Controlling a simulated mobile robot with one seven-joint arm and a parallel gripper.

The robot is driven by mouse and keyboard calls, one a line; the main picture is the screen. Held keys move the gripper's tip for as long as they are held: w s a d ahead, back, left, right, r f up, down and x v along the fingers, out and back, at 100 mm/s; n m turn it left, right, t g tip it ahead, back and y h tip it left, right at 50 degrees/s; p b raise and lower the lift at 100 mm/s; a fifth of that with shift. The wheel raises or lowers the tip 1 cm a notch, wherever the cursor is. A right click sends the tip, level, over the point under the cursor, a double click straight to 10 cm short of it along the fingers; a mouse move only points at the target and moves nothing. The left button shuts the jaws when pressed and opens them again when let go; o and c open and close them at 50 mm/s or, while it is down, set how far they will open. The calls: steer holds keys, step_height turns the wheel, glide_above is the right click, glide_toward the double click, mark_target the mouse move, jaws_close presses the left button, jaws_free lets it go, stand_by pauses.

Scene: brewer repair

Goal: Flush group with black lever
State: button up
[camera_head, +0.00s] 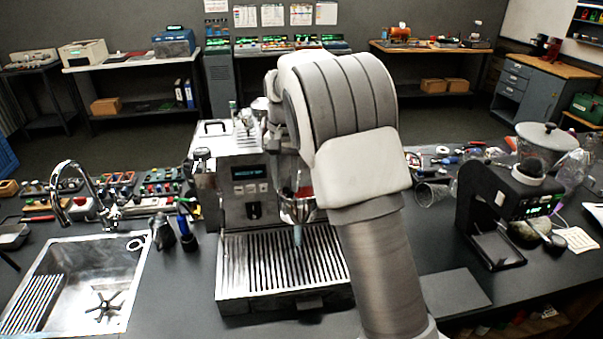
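The espresso machine (228,178) stands on the dark bench in the middle. Its front panel has a lit display (251,171), and a small black control (254,210) sits below it; I cannot tell whether this is the black lever. The group area (298,207) is partly visible beside my arm, and a pale bluish vertical shape (297,236) shows below it, above the slatted drip tray (250,266). My large white and grey arm covers the machine's right side.
A steel sink with tap (85,285) is at left. Dark cups or jugs (162,231) stand between sink and machine. A black grinder (492,205) is at right, near clutter. A flat dark mat (453,293) lies right of my arm. Small tools line the bench behind.

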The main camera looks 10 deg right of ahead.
stand_by(0.3)
steer(key=shift+s+d+n, duration=0.2)
steer(key=shift+d+n, duration=0.6)
steer(key=shift+n, duration=0.4)
steer(key=shift+s+d+n, duration=0.2)
steer(key=shift+d+n, duration=0.55)
steer(key=shift+n, duration=0.45)
steer(key=shift+d+n+p, duration=0.45)
steer(key=shift+d+n, duration=0.3)
steer(key=shift+n, duration=0.25)
steer(key=shift+w+d+n, duration=0.2)
steer(key=shift+d+n, duration=0.55)
steer(key=shift+n, duration=0.35)
steer(key=shift+o, duration=0.3)
steer(key=o, duration=0.3)
steer(key=shift+o, duration=0.2)
